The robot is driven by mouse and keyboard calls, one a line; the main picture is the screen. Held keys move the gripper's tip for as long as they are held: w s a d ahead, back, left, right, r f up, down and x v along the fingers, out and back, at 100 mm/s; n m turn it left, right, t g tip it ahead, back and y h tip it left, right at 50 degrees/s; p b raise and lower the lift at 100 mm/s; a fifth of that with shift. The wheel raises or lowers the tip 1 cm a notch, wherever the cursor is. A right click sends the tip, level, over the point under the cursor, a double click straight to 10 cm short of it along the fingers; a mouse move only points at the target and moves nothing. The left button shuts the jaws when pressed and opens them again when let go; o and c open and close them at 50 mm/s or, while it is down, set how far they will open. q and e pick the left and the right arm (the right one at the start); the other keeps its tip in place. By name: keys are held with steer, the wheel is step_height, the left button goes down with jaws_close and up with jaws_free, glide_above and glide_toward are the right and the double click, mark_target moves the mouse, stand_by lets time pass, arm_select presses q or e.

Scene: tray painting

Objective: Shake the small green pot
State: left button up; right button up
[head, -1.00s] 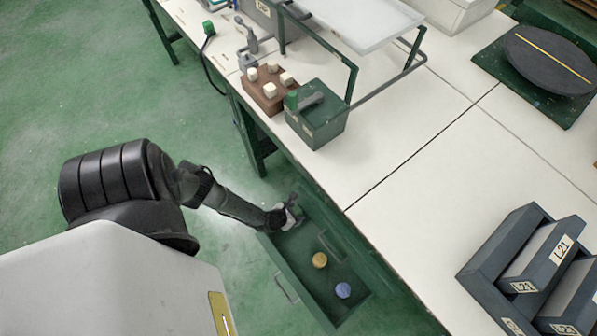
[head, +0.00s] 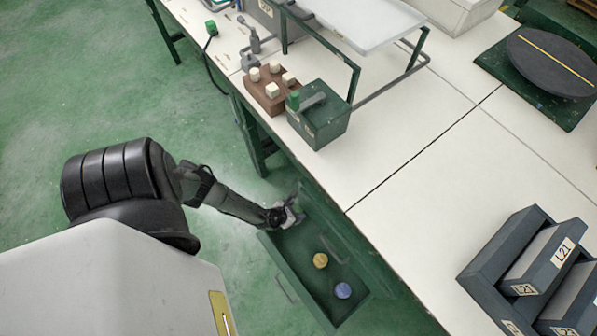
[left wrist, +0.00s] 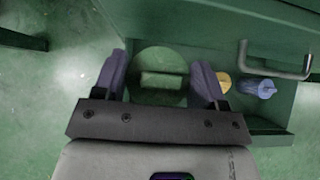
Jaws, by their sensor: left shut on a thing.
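The small green pot (left wrist: 160,78) shows in the left wrist view as a round green top with a paler bar across it. It sits between the two fingers of my left gripper (left wrist: 160,70), which is shut on it. In the head view my left gripper (head: 291,214) is at the far end of an open green drawer (head: 284,270), and I cannot make out the pot there. Whether the pot touches the drawer floor cannot be told. My right gripper is not in view.
The drawer walls are close around. The white table (head: 420,190) edge runs along the right. A green box (head: 318,118) and a brown block holder (head: 270,95) stand on it.

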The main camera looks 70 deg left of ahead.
arm_select(q)
steer(key=shift+d+r, duration=0.1)
steer(key=shift+d, duration=0.1)
steer(key=d+p, duration=0.2)
steer(key=d, duration=0.5)
steer(key=a+b, duration=0.1)
steer(key=a, duration=0.6)
steer(key=shift+a+b, duration=0.2)
steer(key=shift+b, duration=0.2)
steer(key=d+p, duration=0.1)
steer(key=d, duration=0.2)
steer(key=shift+d, duration=0.25)
steer(key=shift+a, duration=0.1)
